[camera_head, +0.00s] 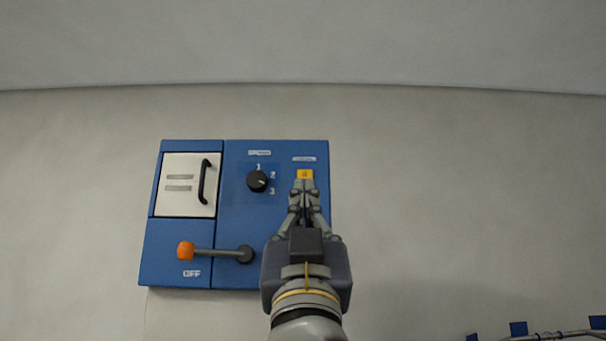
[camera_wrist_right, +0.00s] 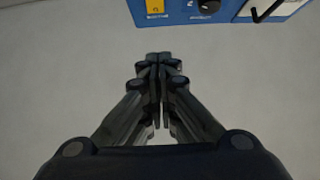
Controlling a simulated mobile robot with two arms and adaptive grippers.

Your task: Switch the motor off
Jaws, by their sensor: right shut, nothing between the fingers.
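A blue control panel (camera_head: 180,238) is mounted on the wall in the head view. A small yellow switch plate (camera_head: 305,174) sits at its upper right, and also shows at the top of the right wrist view (camera_wrist_right: 155,6). A black rotary knob (camera_head: 258,181) is marked 1, 2, 3. A lever with an orange knob (camera_head: 186,251) lies level, its knob at the left above the word OFF. My right gripper (camera_head: 304,184) is shut and empty, its fingertips just below the yellow plate in the picture. Contact cannot be told. My left gripper is out of view.
A white door (camera_head: 180,188) with a black handle (camera_head: 205,181) is on the panel's upper left. The wall around the panel is bare. Small blue pieces (camera_head: 518,328) on a rail show at the lower right.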

